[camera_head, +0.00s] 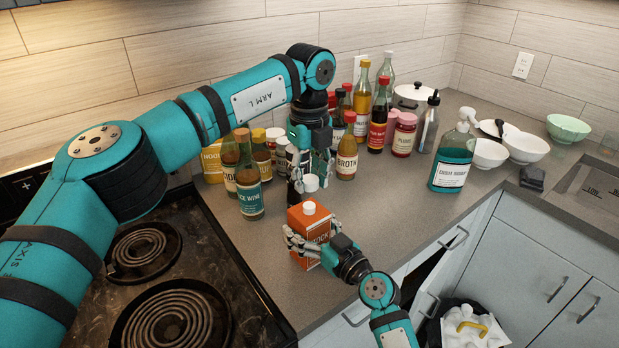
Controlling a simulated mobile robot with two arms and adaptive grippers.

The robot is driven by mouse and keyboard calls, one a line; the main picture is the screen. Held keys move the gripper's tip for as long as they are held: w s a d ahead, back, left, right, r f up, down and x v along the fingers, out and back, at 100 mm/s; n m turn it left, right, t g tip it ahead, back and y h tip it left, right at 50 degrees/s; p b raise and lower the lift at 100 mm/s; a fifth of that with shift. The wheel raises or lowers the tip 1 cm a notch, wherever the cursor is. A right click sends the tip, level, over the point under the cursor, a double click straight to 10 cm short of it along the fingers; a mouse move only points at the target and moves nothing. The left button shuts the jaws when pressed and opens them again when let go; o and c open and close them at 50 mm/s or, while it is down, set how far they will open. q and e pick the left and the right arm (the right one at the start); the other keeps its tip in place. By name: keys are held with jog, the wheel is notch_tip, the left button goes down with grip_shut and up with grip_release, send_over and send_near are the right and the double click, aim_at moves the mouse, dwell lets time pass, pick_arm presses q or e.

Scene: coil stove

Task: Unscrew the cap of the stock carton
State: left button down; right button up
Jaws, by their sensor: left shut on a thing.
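The stock carton (303,222) is orange and stands upright on the counter, right of the stove. A white round spout (309,208) shows on its top. My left gripper (312,174) points down above the carton and is shut on a small white cap (311,184). The cap is apart from the carton, a little above the spout. My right gripper (312,243) comes from the lower right, with its fingers on both sides of the carton, and looks shut on it. The gripper hides part of the carton's label.
Several sauce bottles stand close behind and left of the carton, including a rice wine bottle (249,190). The coil stove (215,260) is to the left. A teal soap bottle (453,158) and white bowls (526,147) are to the right. The counter (385,205) right of the carton is clear.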

jog(key=shift+o, duration=1)
